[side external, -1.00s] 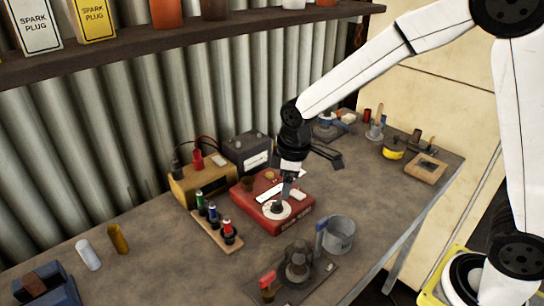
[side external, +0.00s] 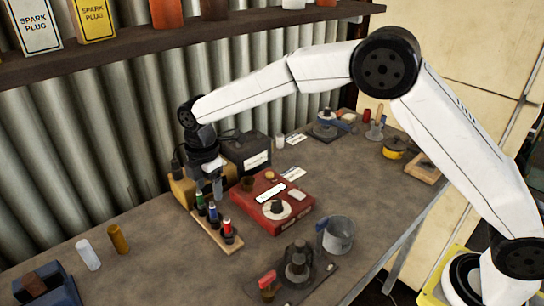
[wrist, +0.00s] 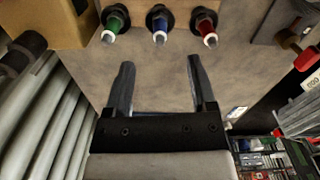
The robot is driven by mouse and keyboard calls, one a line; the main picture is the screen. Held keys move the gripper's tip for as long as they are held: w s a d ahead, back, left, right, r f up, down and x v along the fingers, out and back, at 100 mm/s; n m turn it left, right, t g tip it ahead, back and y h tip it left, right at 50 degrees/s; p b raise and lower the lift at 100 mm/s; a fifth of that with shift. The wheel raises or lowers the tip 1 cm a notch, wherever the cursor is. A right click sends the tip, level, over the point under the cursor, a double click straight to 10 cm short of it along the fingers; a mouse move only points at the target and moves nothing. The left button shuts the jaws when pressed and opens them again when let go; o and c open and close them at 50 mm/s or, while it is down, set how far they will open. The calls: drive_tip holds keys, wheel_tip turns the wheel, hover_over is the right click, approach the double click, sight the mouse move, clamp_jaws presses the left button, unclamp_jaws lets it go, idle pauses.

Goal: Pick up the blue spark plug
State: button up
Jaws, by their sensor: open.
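The blue spark plug (side external: 213,212) stands upright in the middle of a small wooden rack (side external: 235,247). It also shows in the wrist view (wrist: 159,24), at the top middle. A green spark plug (wrist: 115,22) stands on one side of it and a red spark plug (wrist: 205,24) on the other. My gripper (wrist: 160,75) is open and empty, and its fingers are apart from the plugs. In the side view my gripper (side external: 217,188) hangs over the bench close behind the rack. Part of it is hidden there.
A red tester box (side external: 290,216) stands right of the rack, with a tan box (side external: 180,188) and a dark battery-like box (side external: 248,152) behind. A grey metal cup (side external: 338,235) stands to the front right. The bench left of the rack is largely clear.

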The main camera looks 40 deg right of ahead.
sight(214, 216)
drive_tip(key=shift+f, duration=3.95)
clamp_jaws()
